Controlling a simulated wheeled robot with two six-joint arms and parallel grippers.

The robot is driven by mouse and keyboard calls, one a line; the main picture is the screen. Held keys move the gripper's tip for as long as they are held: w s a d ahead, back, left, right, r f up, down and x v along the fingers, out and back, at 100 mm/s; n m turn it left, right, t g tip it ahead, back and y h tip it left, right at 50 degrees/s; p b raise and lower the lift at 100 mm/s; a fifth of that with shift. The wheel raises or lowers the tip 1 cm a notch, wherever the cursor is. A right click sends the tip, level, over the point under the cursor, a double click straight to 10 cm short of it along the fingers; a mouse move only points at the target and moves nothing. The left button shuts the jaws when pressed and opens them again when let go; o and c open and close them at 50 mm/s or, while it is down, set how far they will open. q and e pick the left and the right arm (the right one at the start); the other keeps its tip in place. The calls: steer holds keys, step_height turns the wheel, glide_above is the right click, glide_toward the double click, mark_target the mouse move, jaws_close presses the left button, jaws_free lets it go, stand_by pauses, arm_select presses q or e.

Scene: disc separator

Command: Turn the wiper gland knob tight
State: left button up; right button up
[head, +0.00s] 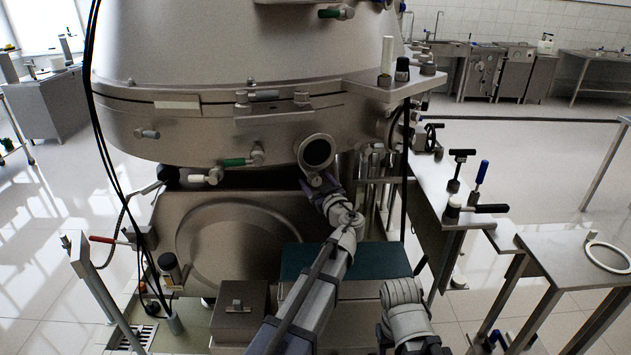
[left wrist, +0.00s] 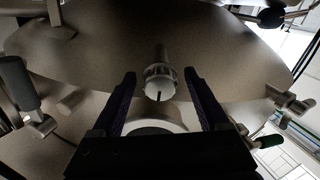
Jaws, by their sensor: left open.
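A small pale ribbed knob with a dark line on its face, which looks like the wiper gland knob (left wrist: 160,83), shows in the left wrist view on a short stem from the metal vessel. My left gripper (left wrist: 160,76) is open, with one dark finger on each side of the knob and gaps visible between. I cannot tell how deep the knob sits between the fingers. In the head view my left gripper (head: 318,182) is just below the round dark sight glass (head: 316,152) and hides most of what is in front of it.
The large steel separator (head: 230,60) fills the middle, with a green-handled valve (head: 234,162) left of my left gripper. A side bench (head: 430,190) with T-handle and lever valves stands at right. A steel box (head: 240,308) stands low in front. Open floor lies at far right.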

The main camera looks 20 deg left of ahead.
arm_select(q)
jaws_close()
stand_by(0.7)
